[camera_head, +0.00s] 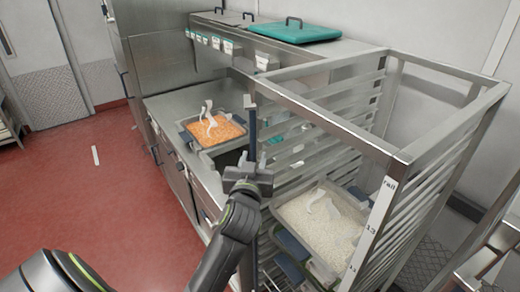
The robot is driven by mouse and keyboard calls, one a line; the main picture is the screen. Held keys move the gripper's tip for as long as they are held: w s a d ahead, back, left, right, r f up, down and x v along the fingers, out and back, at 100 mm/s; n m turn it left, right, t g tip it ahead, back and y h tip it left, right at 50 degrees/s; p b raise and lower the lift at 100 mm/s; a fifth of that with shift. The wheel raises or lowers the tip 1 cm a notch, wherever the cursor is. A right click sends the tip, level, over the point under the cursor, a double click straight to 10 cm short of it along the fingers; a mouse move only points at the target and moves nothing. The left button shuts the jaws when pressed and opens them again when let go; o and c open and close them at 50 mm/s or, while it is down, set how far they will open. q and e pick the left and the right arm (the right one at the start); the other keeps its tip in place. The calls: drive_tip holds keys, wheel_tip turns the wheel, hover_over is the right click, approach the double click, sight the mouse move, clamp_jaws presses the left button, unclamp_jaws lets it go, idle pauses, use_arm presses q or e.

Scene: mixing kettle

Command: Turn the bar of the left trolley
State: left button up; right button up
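The left trolley (345,122) is a tall metal rack with many rails, in the middle and right of the head view. A thin dark upright bar (253,135) with a pale top stands at its front left side. My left gripper (250,178) is at this bar, about halfway up, and overlaps it in the picture. Its fingertips are hard to make out, so I cannot tell whether they close on the bar. The bar's lower part is partly hidden behind my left arm. My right gripper is not in view.
A tray of white grains (322,225) sits low in the trolley. A tray of orange food (213,130) stands on the steel counter (180,104) behind. Another metal frame (490,255) is at the lower right.

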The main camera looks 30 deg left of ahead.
use_arm(q)
drive_tip(key=shift+w+a, duration=0.1)
drive_tip(key=shift+w, duration=0.15)
drive_tip(key=shift+s+r, duration=0.2)
drive_tip(key=shift+s, duration=0.15)
drive_tip(key=shift+c, duration=0.7)
clamp_jaws()
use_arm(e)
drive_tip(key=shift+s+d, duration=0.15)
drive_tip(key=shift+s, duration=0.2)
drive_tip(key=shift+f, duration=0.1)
